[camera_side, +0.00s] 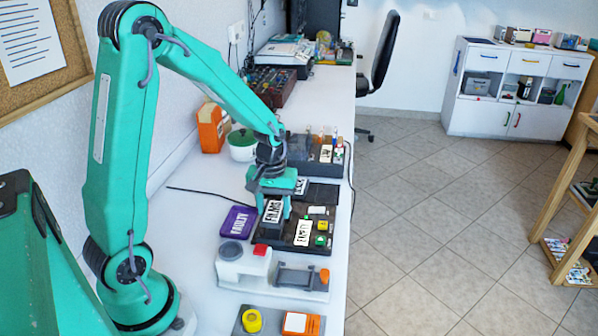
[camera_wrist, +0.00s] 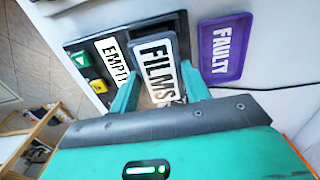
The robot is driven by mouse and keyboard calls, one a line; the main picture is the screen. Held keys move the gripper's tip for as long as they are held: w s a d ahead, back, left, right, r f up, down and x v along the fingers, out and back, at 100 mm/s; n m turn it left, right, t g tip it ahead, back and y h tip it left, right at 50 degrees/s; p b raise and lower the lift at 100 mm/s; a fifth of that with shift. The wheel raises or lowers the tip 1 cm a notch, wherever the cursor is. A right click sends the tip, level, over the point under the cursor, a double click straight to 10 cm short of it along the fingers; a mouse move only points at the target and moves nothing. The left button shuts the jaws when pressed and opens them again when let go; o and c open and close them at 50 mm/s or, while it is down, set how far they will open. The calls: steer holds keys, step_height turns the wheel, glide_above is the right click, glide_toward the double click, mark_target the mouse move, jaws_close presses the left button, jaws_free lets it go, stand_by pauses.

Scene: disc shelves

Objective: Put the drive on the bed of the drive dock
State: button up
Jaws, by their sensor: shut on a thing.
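The drive (camera_side: 272,213), a dark block with a white label reading FILMS, stands between the fingers of my gripper (camera_side: 274,206). The wrist view shows the drive (camera_wrist: 157,62) between both green fingers of my gripper (camera_wrist: 160,92), which is shut on it. The dark drive dock (camera_side: 325,212) lies below and around it, with green and yellow buttons and a white label reading EMPTY (camera_side: 303,233). The drive is over the dock's left part in the side view. I cannot tell whether its underside touches the bed.
A purple FAULTY tray (camera_side: 238,221) lies close left of the dock. A white and grey device (camera_side: 272,270) stands in front, and a dark unit (camera_side: 318,165) with bottles behind. A green-lidded pot (camera_side: 242,145) and orange box (camera_side: 212,128) stand near the wall. A black cable crosses the table.

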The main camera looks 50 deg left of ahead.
mark_target(273, 212)
steer(key=shift+f, duration=1.6)
steer(key=shift+f, duration=0.1)
steer(key=o, duration=1.1)
step_height(273, 212, up, 12)
steer(key=shift+r, duration=0.15)
